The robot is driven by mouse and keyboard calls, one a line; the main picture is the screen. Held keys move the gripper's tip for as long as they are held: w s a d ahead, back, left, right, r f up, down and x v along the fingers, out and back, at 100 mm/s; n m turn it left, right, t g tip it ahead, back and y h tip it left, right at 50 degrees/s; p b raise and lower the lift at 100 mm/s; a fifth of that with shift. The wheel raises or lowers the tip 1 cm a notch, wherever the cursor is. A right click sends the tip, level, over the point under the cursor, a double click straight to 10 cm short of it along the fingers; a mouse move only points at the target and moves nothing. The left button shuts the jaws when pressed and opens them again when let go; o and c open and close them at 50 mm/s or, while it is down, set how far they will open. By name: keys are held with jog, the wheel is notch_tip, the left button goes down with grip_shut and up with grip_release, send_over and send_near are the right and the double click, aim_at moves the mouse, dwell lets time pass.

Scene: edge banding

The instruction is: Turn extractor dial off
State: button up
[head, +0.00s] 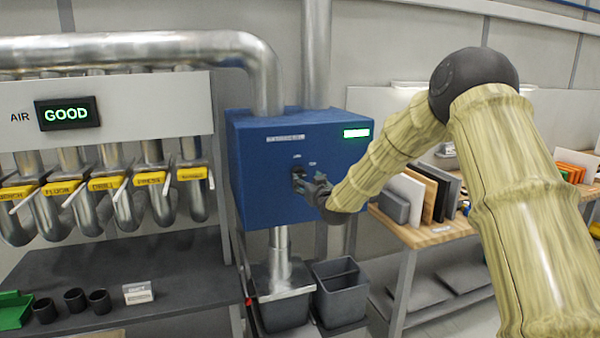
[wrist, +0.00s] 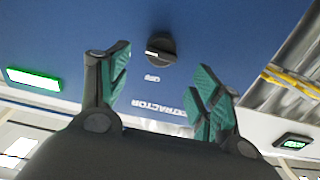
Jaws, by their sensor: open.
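The extractor is a blue box (head: 350,165) on the wall with a pale label and a lit green display (head: 356,133). Its black dial (wrist: 161,48) shows in the wrist view, upside down, beside a small "OFF" label (wrist: 152,78) and the "EXTRACTOR" lettering. My gripper (wrist: 162,90) is open, with its teal-padded fingers spread to either side of the dial's line. The dial is apart from the fingers, beyond the tips.
A silver duct (head: 150,48) enters the box from above. Yellow-tagged pipes (head: 107,184) and a "GOOD" air display (head: 67,113) are at left. Grey bins (head: 340,290) stand below. A wooden bench (head: 440,231) with upright panels is at right.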

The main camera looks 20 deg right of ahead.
aim_at(301, 174)
jog(key=shift+w+a+p, duration=0.15)
jog(key=shift+w+p, duration=1.3)
jog(key=shift+w, duration=2.5)
jog(key=shift+c, duration=0.4)
jog(key=c, duration=0.9)
